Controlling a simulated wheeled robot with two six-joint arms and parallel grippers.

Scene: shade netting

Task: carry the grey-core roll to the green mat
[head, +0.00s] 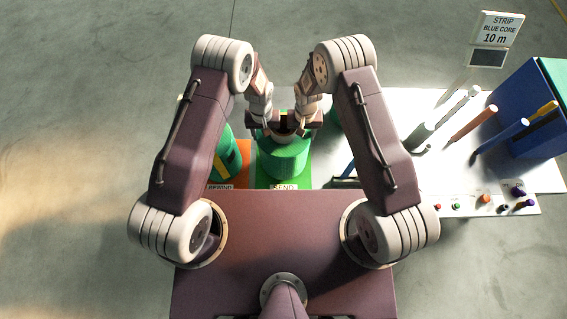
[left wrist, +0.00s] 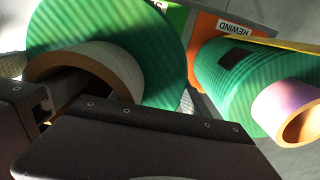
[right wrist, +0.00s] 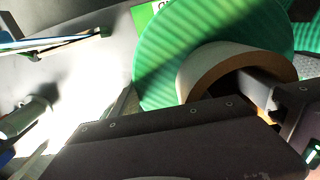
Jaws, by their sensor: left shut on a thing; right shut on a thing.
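A green netting roll (head: 284,160) stands upright between my arms in the head view, over the green mat (head: 262,178) labelled SEND. Its thick core is greyish tan in the left wrist view (left wrist: 110,66) and the right wrist view (right wrist: 215,62). My left gripper (head: 268,122) and my right gripper (head: 304,122) are shut on opposite sides of this core, at its upper end. The green mat also shows behind the roll in the left wrist view (left wrist: 177,16) and the right wrist view (right wrist: 144,15). I cannot tell whether the roll touches the mat.
Another green roll (left wrist: 235,75), with a purplish core and yellow strip, is on the orange REWIND mat (left wrist: 205,25), left in the head view. A white table (head: 440,185) with tubes and small parts lies right, with a blue bin (head: 510,85) and a sign (head: 497,28).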

